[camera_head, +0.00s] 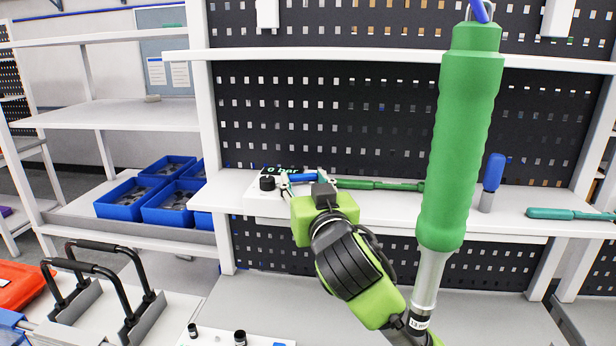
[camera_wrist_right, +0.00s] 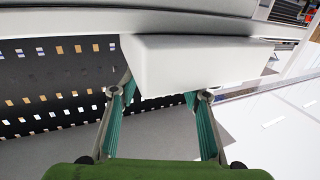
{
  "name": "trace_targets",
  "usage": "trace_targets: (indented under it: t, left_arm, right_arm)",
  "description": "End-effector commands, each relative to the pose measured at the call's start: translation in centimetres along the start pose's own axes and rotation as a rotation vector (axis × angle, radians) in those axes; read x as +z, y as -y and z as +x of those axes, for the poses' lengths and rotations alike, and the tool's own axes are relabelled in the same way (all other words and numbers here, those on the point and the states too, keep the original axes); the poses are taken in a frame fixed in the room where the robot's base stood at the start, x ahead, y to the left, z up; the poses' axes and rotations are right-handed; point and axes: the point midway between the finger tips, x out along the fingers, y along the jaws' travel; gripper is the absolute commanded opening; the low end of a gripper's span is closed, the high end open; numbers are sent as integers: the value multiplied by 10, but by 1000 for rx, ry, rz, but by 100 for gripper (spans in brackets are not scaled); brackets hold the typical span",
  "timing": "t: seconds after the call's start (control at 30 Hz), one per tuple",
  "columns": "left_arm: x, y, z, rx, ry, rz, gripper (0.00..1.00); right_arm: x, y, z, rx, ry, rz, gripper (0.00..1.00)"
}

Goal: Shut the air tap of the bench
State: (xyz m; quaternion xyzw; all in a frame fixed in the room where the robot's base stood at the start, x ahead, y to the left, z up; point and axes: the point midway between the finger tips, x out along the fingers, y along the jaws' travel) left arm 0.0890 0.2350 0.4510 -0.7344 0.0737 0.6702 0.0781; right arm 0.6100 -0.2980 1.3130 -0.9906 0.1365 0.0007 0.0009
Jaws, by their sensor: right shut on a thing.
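The air unit (camera_head: 262,200) is a white box on the bench shelf, with a black knob on top and a small display that reads 0 bar. A blue tap handle (camera_head: 303,178) lies about level beside the knob. My right gripper (camera_head: 305,181) is at the handle, one finger on each side, and is shut on it. In the right wrist view, my right gripper (camera_wrist_right: 160,95) has its fingers apart before a white block (camera_wrist_right: 190,62); the blue handle does not show there. My left gripper is out of view.
A big green tool (camera_head: 460,150) hangs on a blue hose close in front, right of my right arm. A green screwdriver (camera_head: 375,185), a blue-handled tool (camera_head: 491,178) and a teal tool (camera_head: 560,214) are along the shelf. Blue bins (camera_head: 125,197) stand at left.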

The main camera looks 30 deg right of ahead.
Motion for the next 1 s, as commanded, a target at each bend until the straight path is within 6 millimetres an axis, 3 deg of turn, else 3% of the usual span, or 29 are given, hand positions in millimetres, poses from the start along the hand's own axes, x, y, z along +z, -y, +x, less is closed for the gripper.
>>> trace_targets:
  t: [0.3,0.8,0.83,0.9,1.0]
  left_arm:
    - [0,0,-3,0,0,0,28]
    - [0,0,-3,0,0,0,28]
    - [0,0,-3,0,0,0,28]
    - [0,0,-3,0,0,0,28]
    - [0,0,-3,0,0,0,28]
  right_arm:
    - [0,4,3,118,0,0,21]
    - [1,3,4,140,0,-3,21]
    - [1,3,4,140,0,-3,45]
    - [1,3,4,140,0,-3,60]
    - [1,3,4,140,0,-3,60]
